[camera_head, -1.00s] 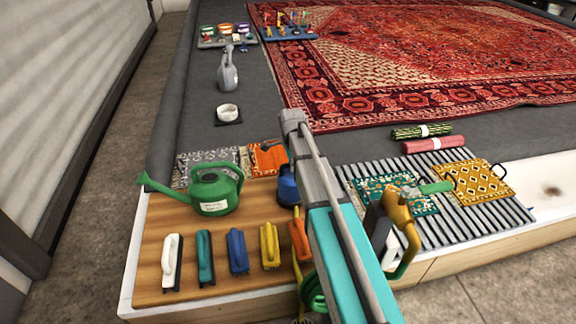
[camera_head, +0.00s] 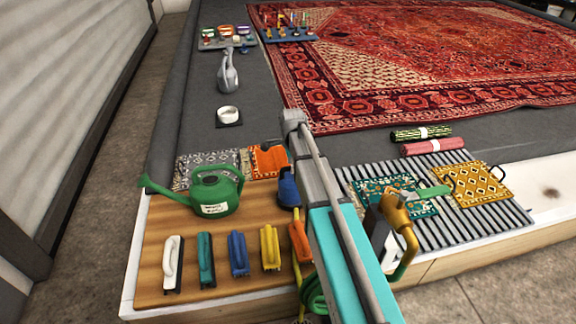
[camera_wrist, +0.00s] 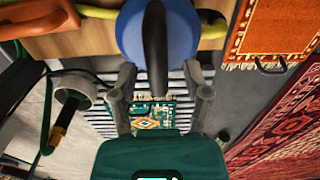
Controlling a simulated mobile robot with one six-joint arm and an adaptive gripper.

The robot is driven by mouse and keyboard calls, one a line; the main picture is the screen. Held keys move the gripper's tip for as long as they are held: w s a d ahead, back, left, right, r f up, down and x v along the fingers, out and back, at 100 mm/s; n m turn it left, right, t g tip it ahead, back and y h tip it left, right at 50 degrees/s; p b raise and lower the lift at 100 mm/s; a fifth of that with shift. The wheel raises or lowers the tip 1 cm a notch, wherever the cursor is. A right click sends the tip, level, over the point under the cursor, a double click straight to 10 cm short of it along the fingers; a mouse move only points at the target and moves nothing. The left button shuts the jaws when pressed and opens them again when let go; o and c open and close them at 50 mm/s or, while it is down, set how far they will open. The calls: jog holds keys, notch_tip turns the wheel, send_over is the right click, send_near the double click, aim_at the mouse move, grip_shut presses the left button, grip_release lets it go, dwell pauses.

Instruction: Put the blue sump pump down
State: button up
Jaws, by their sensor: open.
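The blue sump pump (camera_head: 287,187) stands on the wooden board (camera_head: 190,245), right of the green watering can (camera_head: 212,196). My arm hides its right side in the head view. In the wrist view the pump's round blue body (camera_wrist: 186,28) is at the top centre, and its dark handle (camera_wrist: 156,50) points down between my fingers. My gripper (camera_wrist: 160,92) is open, with one finger on each side of the handle and a visible gap to both. In the head view my gripper is hidden behind my arm.
Several coloured brushes (camera_head: 239,253) line the board's front. Right of my arm are a yellow-handled spray tool (camera_head: 402,212) and a slatted rack (camera_head: 465,225) with small rugs. A grey jug (camera_head: 228,72) and white bowl (camera_head: 228,114) stand behind.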

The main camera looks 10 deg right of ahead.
notch_tip(320, 180, up, 11)
jog(key=p, duration=1)
jog(key=shift+f, duration=0.1)
dwell(0.5)
jog(key=s+a+n, duration=0.1)
jog(key=s+n, duration=1.7)
jog(key=s, duration=0.4)
jog(key=shift+s, duration=0.15)
jog(key=shift+a, duration=0.1)
jog(key=shift+c, duration=0.2)
